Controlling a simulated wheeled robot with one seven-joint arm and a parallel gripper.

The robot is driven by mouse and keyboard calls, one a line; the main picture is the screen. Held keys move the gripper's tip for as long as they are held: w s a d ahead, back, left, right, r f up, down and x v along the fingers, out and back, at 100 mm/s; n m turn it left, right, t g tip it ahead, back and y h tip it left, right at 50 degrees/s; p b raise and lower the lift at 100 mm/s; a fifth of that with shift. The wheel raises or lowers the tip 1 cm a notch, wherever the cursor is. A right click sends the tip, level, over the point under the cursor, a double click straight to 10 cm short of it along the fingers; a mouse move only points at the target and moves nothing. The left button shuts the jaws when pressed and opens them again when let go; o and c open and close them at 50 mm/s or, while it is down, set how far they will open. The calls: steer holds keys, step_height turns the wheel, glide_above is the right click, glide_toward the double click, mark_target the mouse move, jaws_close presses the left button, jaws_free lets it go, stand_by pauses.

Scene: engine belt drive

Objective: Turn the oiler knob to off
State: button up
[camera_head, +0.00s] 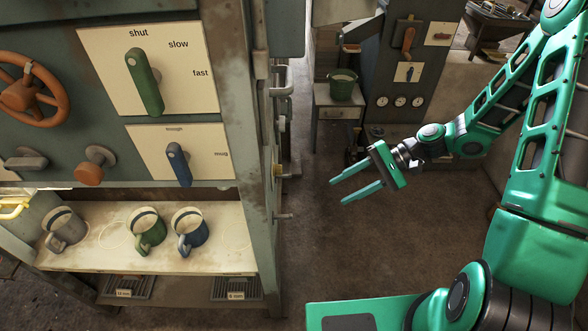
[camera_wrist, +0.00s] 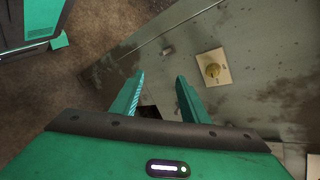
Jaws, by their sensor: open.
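A brass-yellow knob (camera_wrist: 213,71) on a small cream plate (camera_wrist: 203,58) sits on a worn grey-green cabinet side in the wrist view. It may be the oiler knob, but I can read no oiler label or off mark. In the head view a small yellow knob (camera_head: 278,170) sticks out from the cabinet's right side, seen edge-on. My gripper (camera_head: 338,191) is open and empty, to the right of that side and apart from it. In the wrist view my fingers (camera_wrist: 160,77) point toward the cabinet side, with the knob beyond and right of them.
The cabinet front has a green lever (camera_head: 145,82) pointing at shut, a blue lever (camera_head: 179,164), an orange handwheel (camera_head: 33,95) and a shelf (camera_head: 105,262) with several mugs. A grey peg (camera_head: 285,216) juts from its side. The floor (camera_head: 330,265) below my gripper is clear.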

mark_target(278, 170)
steer(key=w+a+m+t+y, duration=0.1)
steer(key=w+a+m+y, duration=0.1)
steer(key=a, duration=0.6)
steer(key=w+a+r+m+t+y, duration=0.1)
steer(key=w+a+y, duration=0.3)
steer(key=a, duration=0.3)
steer(key=shift+a+r+m+t, duration=0.15)
steer(key=shift+a+m+t, duration=0.25)
